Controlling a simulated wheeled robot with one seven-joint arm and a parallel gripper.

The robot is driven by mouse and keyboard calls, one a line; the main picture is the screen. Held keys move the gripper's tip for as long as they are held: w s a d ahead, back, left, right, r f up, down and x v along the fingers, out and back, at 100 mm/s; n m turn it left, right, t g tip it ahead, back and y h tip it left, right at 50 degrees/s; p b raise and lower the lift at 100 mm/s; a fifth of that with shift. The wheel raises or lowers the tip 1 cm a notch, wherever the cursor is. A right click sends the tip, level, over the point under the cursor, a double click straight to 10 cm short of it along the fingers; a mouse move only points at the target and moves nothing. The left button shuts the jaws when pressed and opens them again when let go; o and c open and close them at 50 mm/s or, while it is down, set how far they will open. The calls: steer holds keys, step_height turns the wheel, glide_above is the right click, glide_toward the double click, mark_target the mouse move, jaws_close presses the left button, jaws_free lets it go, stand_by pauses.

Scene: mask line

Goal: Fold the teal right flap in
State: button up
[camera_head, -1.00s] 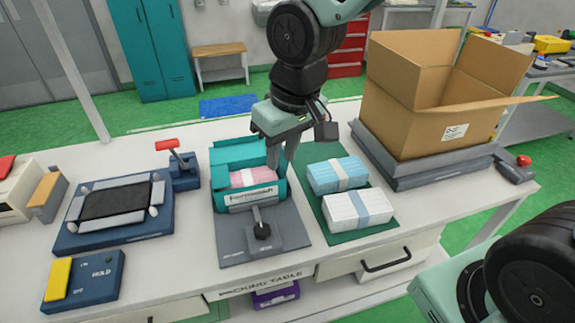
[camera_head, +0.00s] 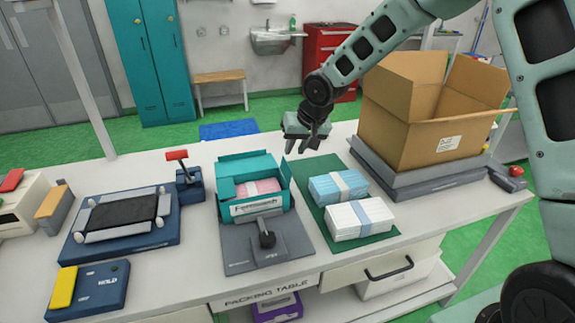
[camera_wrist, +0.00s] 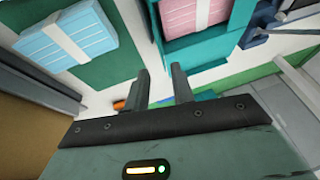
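The teal carton (camera_head: 262,208) sits on a grey fixture in the middle of the table, open at the top, with a pink bundle (camera_head: 257,186) inside. A teal back flap (camera_head: 244,165) stands at its far side. The right flap (camera_head: 283,180) appears upright along the right side; its exact angle is hard to tell. In the wrist view it seems a thin teal strip (camera_wrist: 154,22) beside the pink bundle. My gripper (camera_head: 312,143) is in the air behind and right of the carton, apart from it. Its fingers (camera_wrist: 160,72) are parted with nothing between them.
A green mat (camera_head: 312,207) with a blue bundle (camera_head: 337,187) and a white bundle (camera_head: 358,218) lies right of the carton. A large cardboard box (camera_head: 400,130) stands at the back right. A dark blue machine (camera_head: 122,228) is at left.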

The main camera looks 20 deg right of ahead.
mark_target(287, 164)
steer(key=x, duration=0.8)
steer(key=shift+w+f+p, duration=0.15)
steer(key=shift+f+p, duration=0.15)
steer(key=shift+f, duration=0.1)
jaws_close()
